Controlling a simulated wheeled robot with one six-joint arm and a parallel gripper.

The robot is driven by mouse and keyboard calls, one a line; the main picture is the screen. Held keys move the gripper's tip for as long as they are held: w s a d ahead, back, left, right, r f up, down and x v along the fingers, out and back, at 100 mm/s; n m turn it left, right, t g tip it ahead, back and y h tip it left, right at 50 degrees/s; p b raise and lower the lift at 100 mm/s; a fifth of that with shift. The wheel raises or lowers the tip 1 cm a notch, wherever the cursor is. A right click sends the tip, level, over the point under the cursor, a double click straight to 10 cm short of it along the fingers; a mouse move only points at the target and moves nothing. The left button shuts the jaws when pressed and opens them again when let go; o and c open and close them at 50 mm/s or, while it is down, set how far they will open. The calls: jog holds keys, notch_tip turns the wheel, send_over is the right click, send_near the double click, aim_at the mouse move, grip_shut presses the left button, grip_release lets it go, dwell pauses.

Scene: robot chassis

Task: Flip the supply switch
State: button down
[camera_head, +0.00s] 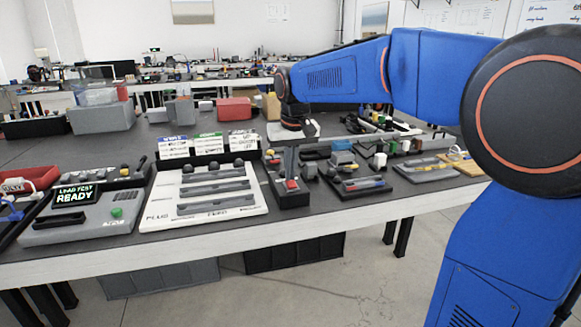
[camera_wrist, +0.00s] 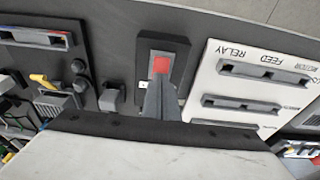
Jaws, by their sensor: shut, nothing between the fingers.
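A switch with a red rocker (camera_head: 292,185) sits on a dark box (camera_head: 290,199) near the front edge of the table; I cannot read a label naming it as the supply switch. In the wrist view the red rocker (camera_wrist: 162,64) is at upper centre, on its dark plate. My gripper (camera_head: 290,172) points down over this box. Its fingers (camera_wrist: 161,82) are together and empty, with the tips right by the rocker and hiding part of it. I cannot tell whether they touch it.
A white panel (camera_head: 152,213) with grey slotted rails and labels stands left of the switch. A grey tester (camera_head: 88,218) shows "LOAD TEST READY". A grey block with a knob (camera_wrist: 112,97) is beside the switch box. Trays and small parts crowd the right side.

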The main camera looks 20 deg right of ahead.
jog(key=shift+w+f+g, duration=0.35)
jog(key=shift+f+g, duration=0.05)
jog(key=shift+g, duration=0.2)
jog(key=shift+s+f, duration=0.1)
jog(key=shift+s, duration=0.85)
